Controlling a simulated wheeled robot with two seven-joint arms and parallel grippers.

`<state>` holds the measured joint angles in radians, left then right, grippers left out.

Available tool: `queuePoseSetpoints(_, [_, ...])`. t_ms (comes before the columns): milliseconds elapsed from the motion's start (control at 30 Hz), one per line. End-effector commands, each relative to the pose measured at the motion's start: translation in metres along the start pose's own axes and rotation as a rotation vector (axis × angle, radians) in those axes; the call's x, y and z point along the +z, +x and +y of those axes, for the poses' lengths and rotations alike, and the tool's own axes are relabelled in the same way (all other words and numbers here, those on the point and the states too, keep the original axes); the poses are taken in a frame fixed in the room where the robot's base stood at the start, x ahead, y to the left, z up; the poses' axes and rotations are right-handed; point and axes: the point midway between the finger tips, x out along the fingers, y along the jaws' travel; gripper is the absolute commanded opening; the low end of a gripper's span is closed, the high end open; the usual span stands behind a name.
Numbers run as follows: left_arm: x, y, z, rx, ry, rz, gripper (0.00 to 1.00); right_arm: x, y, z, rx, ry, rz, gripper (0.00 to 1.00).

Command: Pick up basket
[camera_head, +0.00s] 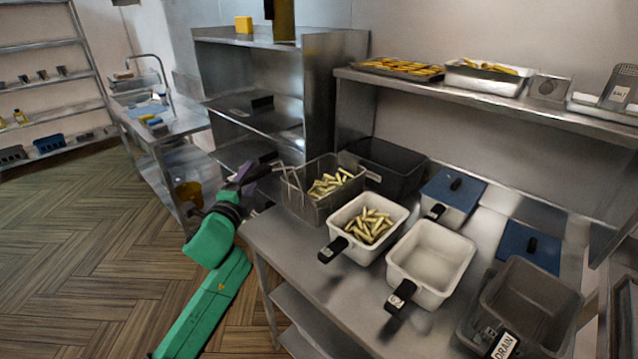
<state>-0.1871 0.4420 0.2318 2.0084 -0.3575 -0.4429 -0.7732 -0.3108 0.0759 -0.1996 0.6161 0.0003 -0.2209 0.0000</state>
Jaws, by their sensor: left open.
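The wire-mesh basket (308,208) stands upright at the left end of the steel worktable and holds several pale yellow fries. Thin metal handle parts show at its left and right upper sides. My left gripper (264,177), at the end of my green arm, is just left of the basket, close to its left rim. Its jaws are open and partly hard to make out against the dark shelf behind. I cannot tell whether a finger touches the basket's handle. My right gripper is not in view.
A white container with fries (340,222), an empty white container (433,262) and a dark drain bin (530,305) stand right of the basket. A black bin (390,165) is behind it. Blue-lidded containers (453,190) stand farther back. A shelf with trays (490,92) overhangs. Floor at left is clear.

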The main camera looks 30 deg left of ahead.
Motion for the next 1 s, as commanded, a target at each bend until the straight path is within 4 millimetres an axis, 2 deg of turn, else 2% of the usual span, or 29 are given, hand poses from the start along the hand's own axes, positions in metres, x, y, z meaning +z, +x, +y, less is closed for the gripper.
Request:
queuePoseSetpoints(233, [-0.001, 0.033, 0.0, 0.001, -0.005, -0.001, 0.65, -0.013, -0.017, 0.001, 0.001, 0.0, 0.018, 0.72])
queuePoseSetpoints(400, [-0.002, 0.059, 0.004, 0.001, -0.002, 0.0, 0.65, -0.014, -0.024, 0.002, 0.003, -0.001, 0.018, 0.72])
queuePoseSetpoints(633, [-0.002, 0.063, 0.006, 0.002, -0.001, 0.002, 0.65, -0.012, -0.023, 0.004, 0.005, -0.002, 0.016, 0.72])
queuePoseSetpoints(667, [-0.002, 0.063, 0.006, 0.001, -0.001, 0.002, 0.57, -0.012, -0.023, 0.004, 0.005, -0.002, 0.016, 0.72])
queuePoseSetpoints(800, [-0.002, 0.063, 0.006, 0.002, -0.002, 0.001, 0.04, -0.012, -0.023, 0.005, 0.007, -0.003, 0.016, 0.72])
queuePoseSetpoints(833, [-0.002, 0.063, 0.006, 0.002, -0.002, 0.001, 0.0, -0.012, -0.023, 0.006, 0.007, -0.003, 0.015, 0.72])
queuePoseSetpoints(1000, [-0.002, 0.063, 0.006, 0.002, -0.002, 0.001, 0.0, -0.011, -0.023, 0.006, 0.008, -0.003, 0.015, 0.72])
